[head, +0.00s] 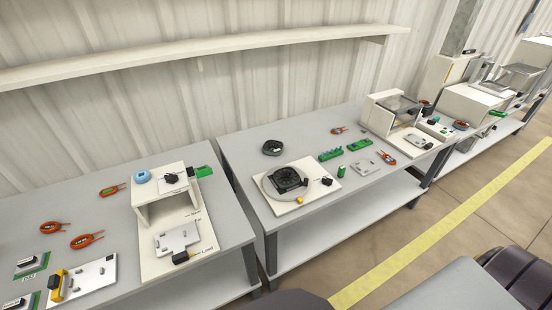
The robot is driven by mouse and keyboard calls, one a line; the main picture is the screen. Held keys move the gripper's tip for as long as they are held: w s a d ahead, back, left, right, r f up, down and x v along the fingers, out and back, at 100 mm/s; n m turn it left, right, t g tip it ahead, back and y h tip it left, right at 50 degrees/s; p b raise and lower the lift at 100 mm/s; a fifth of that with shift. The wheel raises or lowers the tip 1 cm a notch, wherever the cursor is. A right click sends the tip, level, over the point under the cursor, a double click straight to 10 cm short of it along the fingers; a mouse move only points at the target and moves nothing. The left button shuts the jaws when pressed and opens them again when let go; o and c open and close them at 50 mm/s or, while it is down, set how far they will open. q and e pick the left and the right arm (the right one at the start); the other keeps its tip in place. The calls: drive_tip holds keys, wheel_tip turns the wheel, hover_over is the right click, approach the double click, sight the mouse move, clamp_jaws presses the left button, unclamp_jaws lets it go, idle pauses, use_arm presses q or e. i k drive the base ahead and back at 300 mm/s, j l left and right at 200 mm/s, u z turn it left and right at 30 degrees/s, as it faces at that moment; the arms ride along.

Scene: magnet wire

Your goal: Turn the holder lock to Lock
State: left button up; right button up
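No part is clearly marked as the holder lock at this size. A white stand (144,210) with an open front is on the near left table. A pale plate (178,238) lies on its base, with a small black block or knob (181,257) at the front edge. Small printed labels run along the base's right edge; one seems to read "Load", the others are too small to read surely. A second white housing (377,112) with a dark clear top stands on the farther table. Neither of my grippers is in view.
A gap separates these tables.

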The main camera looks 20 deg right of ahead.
sight(327, 182)
drive_tip(key=z, duration=1.3)
